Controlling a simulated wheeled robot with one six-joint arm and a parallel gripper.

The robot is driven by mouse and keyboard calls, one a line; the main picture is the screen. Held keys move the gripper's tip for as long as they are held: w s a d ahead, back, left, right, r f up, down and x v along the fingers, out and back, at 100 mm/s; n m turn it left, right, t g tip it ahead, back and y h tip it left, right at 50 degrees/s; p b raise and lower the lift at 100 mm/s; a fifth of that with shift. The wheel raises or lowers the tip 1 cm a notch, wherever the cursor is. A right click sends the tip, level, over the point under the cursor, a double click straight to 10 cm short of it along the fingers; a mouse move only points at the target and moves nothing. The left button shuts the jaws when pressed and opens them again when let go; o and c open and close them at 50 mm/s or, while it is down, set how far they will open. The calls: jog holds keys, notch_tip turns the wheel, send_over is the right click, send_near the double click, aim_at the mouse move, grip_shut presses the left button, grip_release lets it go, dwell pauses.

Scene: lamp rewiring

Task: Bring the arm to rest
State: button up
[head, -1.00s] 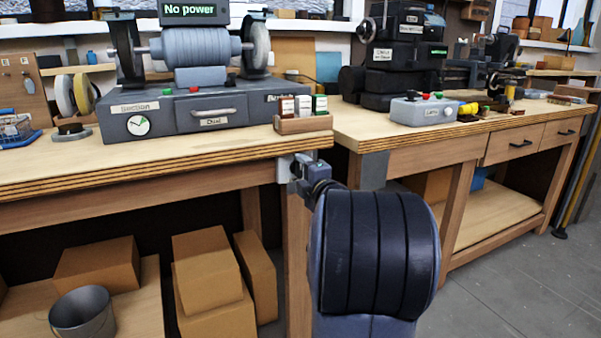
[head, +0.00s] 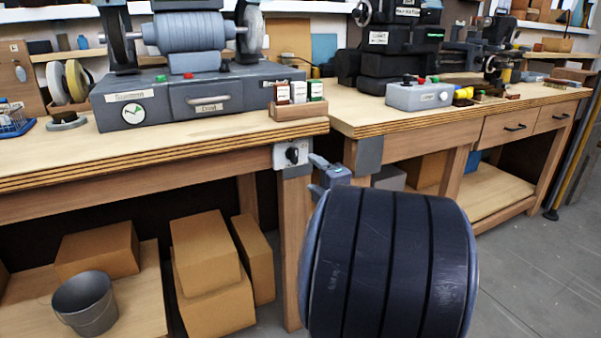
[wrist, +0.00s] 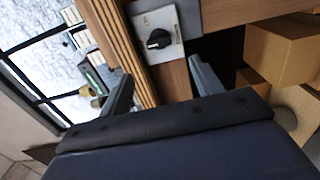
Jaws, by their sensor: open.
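My gripper shows in the wrist view (wrist: 160,92) with its two fingers spread apart and nothing between them. In the head view my dark, ribbed arm link covers the lower right middle, and a part of my gripper (head: 328,172) shows above it, close to the bench leg. A white switch plate with a black rotary knob (head: 292,154) is fixed to the bench front, just left of the gripper. In the wrist view the knob (wrist: 158,39) lies beyond the fingers, apart from them. The fingertips are partly hidden in the head view.
The left workbench (head: 230,146) carries a grey machine (head: 190,100) and a small wooden rack (head: 299,108). The right workbench (head: 440,117) holds a grey control box (head: 420,96). Cardboard boxes (head: 208,255) and a bucket (head: 85,303) sit below. Floor at right is clear.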

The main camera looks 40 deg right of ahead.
aim_at(295, 157)
jog(key=b+x, duration=0.2)
jog(key=x, duration=0.8)
jog(key=shift+w+d, duration=0.1)
jog(key=shift+w, duration=0.25)
jog(key=shift+s, duration=0.1)
